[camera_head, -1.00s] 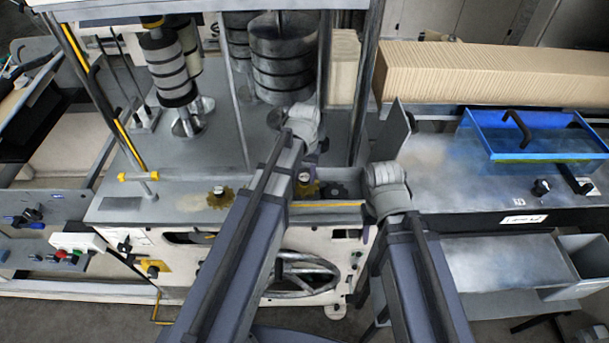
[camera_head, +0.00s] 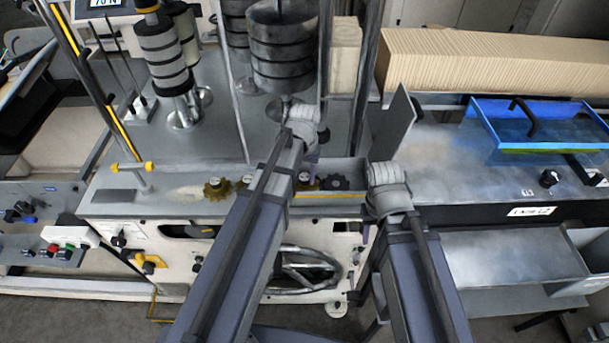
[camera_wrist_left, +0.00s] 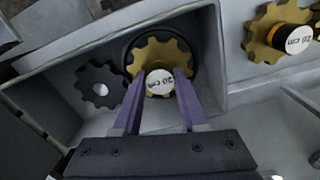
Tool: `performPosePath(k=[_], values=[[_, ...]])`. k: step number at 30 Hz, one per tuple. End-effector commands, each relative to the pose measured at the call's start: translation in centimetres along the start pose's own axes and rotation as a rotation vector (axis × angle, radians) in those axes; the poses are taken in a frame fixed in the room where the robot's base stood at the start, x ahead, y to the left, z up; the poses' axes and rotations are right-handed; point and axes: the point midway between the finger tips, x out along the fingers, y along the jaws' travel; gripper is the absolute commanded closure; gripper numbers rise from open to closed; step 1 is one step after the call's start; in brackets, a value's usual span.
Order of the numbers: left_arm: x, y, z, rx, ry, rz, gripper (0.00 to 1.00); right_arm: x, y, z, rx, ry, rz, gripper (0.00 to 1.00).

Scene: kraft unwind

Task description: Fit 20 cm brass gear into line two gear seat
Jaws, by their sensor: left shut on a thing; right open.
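A brass gear (camera_wrist_left: 145,54) with a white hub marked 20 cm (camera_wrist_left: 159,82) sits between the two purple fingers of my left gripper (camera_wrist_left: 160,84), which is shut on the hub. A dark round ring (camera_wrist_left: 193,52) surrounds this gear inside a grey recess; whether the gear is seated cannot be told. In the head view, this gear (camera_head: 305,183) is partly hidden by my left arm. A second brass gear (camera_wrist_left: 262,34), also marked 20 cm, lies outside the recess. Brass gears (camera_head: 216,188) show on the deck in the head view.
A dark gear (camera_wrist_left: 98,84) lies in the recess beside the held one; it also shows in the head view (camera_head: 337,183). Recess walls (camera_wrist_left: 100,32) stand close around my left fingers. Rollers (camera_head: 164,60) stand behind, and a blue tray (camera_head: 545,148) is at right.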

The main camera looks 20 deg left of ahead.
Motion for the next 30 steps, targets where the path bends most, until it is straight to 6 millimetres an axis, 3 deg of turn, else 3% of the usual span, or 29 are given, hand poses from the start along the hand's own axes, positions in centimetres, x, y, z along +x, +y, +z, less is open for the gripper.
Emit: performPosePath(k=[4, 5, 13, 23, 30], values=[[-0.1, 0.0, 0.0, 0.000, 0.000, 0.000, 1.00, -0.1, 0.0, 0.0, 0.000, 0.000, 0.000, 0.50], [-0.1, 0.0, 0.0, 0.000, 0.000, 0.000, 0.56, -0.1, 0.0, 0.0, 0.000, 0.000, 0.000, 0.50], [0.0, 0.0, 0.0, 0.000, 0.000, 0.000, 0.26, 0.0, 0.0, 0.0, 0.000, 0.000, 0.000, 0.50], [-0.1, 0.0, 0.0, 0.000, 0.000, 0.000, 0.23, -0.1, 0.0, 0.0, 0.000, 0.000, 0.000, 0.50], [-1.6, 0.0, 0.0, 0.000, 0.000, 0.000, 0.23, -1.6, 0.1, 0.1, 0.000, 0.000, 0.000, 0.50]])
